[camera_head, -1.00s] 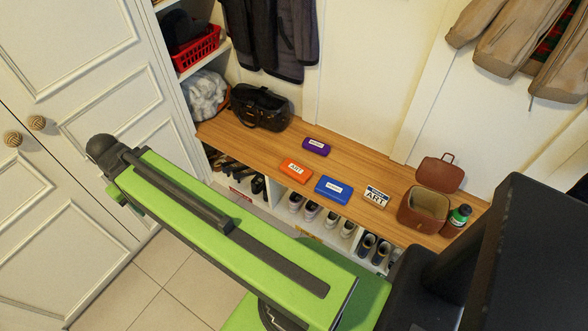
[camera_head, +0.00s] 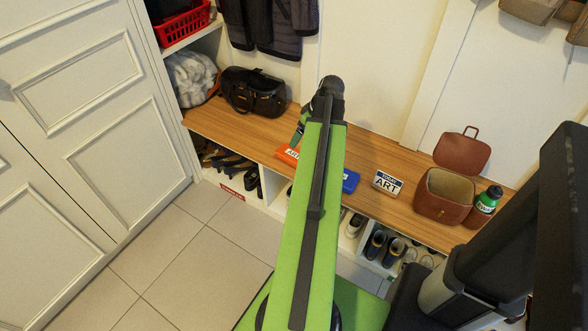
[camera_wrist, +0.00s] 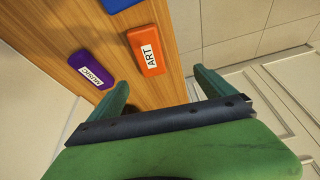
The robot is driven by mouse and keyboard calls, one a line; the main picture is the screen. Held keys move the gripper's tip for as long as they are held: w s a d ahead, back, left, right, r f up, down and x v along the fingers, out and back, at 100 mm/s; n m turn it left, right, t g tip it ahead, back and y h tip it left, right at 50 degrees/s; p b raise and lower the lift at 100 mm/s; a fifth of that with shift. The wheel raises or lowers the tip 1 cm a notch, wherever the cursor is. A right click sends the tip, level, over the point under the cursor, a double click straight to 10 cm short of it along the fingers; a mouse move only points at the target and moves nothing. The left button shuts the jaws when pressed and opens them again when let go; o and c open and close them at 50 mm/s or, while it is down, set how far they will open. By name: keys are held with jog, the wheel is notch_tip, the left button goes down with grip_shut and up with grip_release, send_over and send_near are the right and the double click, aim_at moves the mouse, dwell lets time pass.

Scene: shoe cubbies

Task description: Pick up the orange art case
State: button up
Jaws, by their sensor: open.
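The orange art case (camera_wrist: 147,50) lies flat on the wooden bench top in the wrist view, with a white ART label. In the head view the orange art case (camera_head: 287,154) is partly hidden behind my arm. My gripper (camera_wrist: 163,84) is open and empty, its two green fingers apart, and the case shows beyond the fingertips between them. In the head view one green finger (camera_head: 300,124) shows beside the arm's end, close to the case. A purple case (camera_wrist: 90,70) labelled MUSIC lies near it, and a blue case (camera_wrist: 120,4) lies on its other side.
Shoes sit in cubbies below. Coats hang above.

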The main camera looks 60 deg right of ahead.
jog(key=s+d, duration=0.2)
jog(key=s, duration=0.1)
jog(key=b, duration=1.2)
send_over(295, 155)
jog(key=s, duration=0.3)
jog(key=f, duration=1.2)
jog(key=shift+s+a, duration=0.2)
jog(key=shift+a, duration=0.1)
jog(key=shift+w+p, duration=0.15)
jog(key=shift+p, duration=0.15)
jog(key=b+x, duration=0.4)
jog(key=x, duration=0.1)
jog(key=shift+w+d+b, duration=0.35)
jog(key=shift+w, duration=0.05)
jog(key=shift+r, duration=0.15)
jog(key=c, duration=1.7)
